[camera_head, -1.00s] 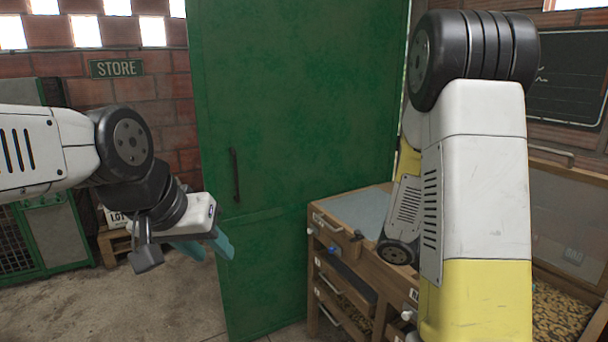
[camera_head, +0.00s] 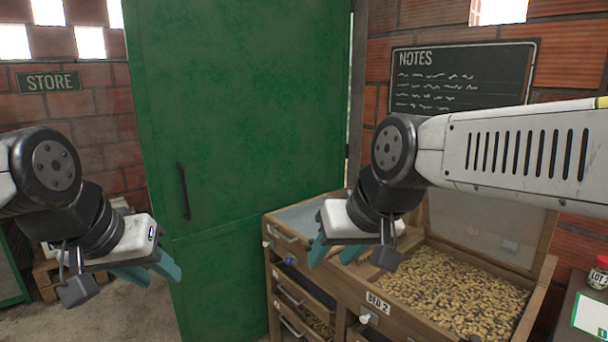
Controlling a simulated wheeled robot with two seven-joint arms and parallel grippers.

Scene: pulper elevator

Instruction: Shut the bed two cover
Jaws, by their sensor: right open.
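The bed two box (camera_head: 400,310) is a wooden bin labelled "BED 2" at the right, filled with tan beans. Its cover (camera_head: 482,232) is a wood-framed, pale see-through panel. It stands raised at the bin's back edge, so the bed is open. My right arm hides the cover's upper part. My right gripper (camera_head: 335,254), with teal fingers, is open and empty over the bench, left of the beans and in front of the cover. My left gripper (camera_head: 150,270) is open and empty at the left, in front of the green door, apart from the bench.
A tall green door (camera_head: 245,120) stands behind my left gripper. A closed pale cover (camera_head: 300,215) lies on the bench left of bed two. Drawers (camera_head: 303,295) are under it. A dark table (camera_head: 570,300) with a jar (camera_head: 597,278) stands at the far right.

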